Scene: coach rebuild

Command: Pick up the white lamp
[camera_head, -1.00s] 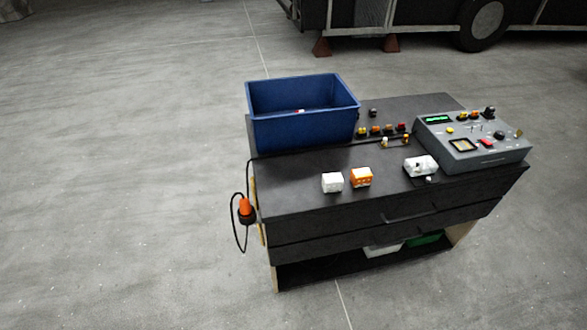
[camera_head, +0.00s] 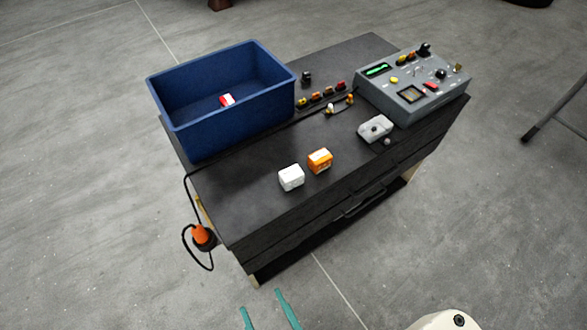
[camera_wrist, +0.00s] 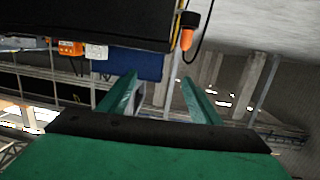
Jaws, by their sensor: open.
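The white lamp (camera_head: 291,177) is a small white block on the dark cart top (camera_head: 240,200), close to its front edge. An orange block (camera_head: 319,160) sits just right of it. My gripper (camera_head: 270,308) shows at the bottom of the head view, in front of the cart and apart from the lamp. Its two teal fingers are spread and empty. The wrist view appears upside down; there the gripper (camera_wrist: 160,90) is open, and the white lamp (camera_wrist: 96,51) shows beside the orange block (camera_wrist: 70,47).
A blue bin (camera_head: 225,115) with a red-and-white item inside stands at the cart's back left. A grey control box (camera_head: 412,85), a light grey switch unit (camera_head: 375,129) and several small coloured lamps (camera_head: 322,94) lie right. An orange plug (camera_head: 200,234) hangs at the left side.

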